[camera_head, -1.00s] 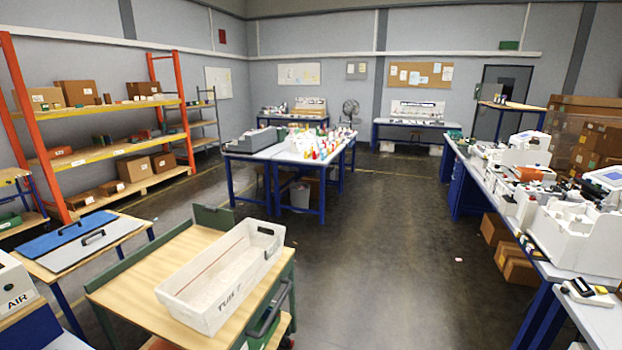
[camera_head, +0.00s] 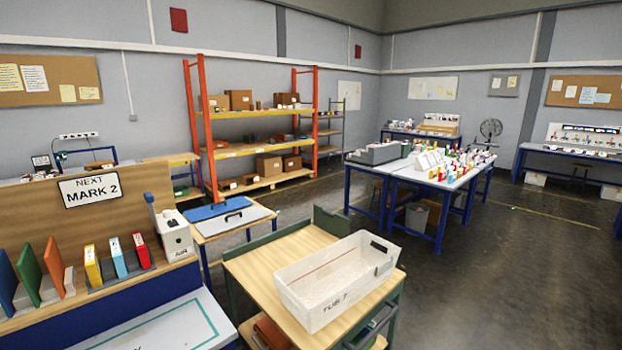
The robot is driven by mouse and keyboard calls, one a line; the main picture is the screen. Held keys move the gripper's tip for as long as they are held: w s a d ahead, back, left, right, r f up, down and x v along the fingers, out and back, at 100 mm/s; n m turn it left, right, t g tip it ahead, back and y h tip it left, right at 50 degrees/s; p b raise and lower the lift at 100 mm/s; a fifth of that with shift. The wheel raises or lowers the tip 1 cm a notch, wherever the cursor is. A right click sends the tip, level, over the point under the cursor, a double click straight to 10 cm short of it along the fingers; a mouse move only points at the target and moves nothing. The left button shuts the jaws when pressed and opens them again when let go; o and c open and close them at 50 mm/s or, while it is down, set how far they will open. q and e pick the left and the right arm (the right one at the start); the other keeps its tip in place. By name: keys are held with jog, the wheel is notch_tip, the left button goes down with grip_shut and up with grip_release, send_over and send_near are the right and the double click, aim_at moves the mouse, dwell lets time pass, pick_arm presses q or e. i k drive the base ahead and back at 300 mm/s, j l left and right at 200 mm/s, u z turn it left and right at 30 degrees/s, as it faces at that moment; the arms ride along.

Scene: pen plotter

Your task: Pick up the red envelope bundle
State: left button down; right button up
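A thin red upright block (camera_head: 142,251), which looks like the red envelope bundle, stands at the left of the head view. It is the rightmost of a short row, beside a light blue bundle (camera_head: 118,258) and a yellow bundle (camera_head: 93,266). The three stand a little apart on a dark grey holder (camera_head: 122,275) on the wooden bench. Small markings on their front edges are too small to read. Neither of my grippers is in view.
Blue, green and orange upright panels (camera_head: 53,271) stand left of the row. A white box marked AIR (camera_head: 175,238) stands just right of it. A sign reading NEXT MARK 2 (camera_head: 90,188) hangs behind. A white tub (camera_head: 335,283) sits on a wooden cart; open floor lies right.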

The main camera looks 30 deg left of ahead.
aim_at(141, 247)
jog(key=u, duration=3.05)
jog(key=i+l+z, duration=0.25)
jog(key=i, duration=0.15)
jog(key=i+l+z, duration=0.25)
jog(key=i, duration=0.2)
jog(key=i+z, duration=0.2)
jog(key=i, duration=0.2)
